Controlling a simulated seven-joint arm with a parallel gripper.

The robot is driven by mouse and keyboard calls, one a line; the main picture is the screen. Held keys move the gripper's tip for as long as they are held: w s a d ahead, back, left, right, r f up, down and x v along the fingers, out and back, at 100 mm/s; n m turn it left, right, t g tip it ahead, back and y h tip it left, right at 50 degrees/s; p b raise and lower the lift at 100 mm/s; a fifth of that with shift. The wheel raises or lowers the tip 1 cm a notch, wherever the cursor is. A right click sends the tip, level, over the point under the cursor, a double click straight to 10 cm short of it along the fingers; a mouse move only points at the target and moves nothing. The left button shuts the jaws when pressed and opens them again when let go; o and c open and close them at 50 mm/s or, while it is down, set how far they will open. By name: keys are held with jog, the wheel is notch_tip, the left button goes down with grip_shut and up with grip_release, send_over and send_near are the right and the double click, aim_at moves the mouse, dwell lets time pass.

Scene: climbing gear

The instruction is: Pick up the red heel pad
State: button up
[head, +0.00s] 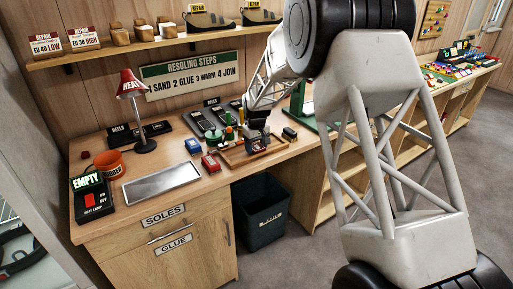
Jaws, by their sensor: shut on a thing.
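My gripper (257,143) is over the wooden tray (232,162) on the workbench, its jaws pointing down. It is shut on a small reddish piece, which looks like the red heel pad (257,149); the jaws hide most of it. I cannot tell whether the piece is touching the tray or just above it.
A dark bin (262,211) is below the bench.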

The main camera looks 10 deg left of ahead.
aim_at(256, 147)
jog(key=shift+r, duration=0.8)
notch_tip(256, 147, up, 2)
jog(key=s+d, duration=0.3)
jog(key=s, duration=0.4)
jog(key=s+d+r, duration=0.1)
jog(key=s+d, duration=0.2)
jog(key=s, duration=0.4)
jog(key=shift+s+d+r, duration=0.2)
jog(key=shift+s+d, duration=0.05)
jog(key=shift+s, duration=0.05)
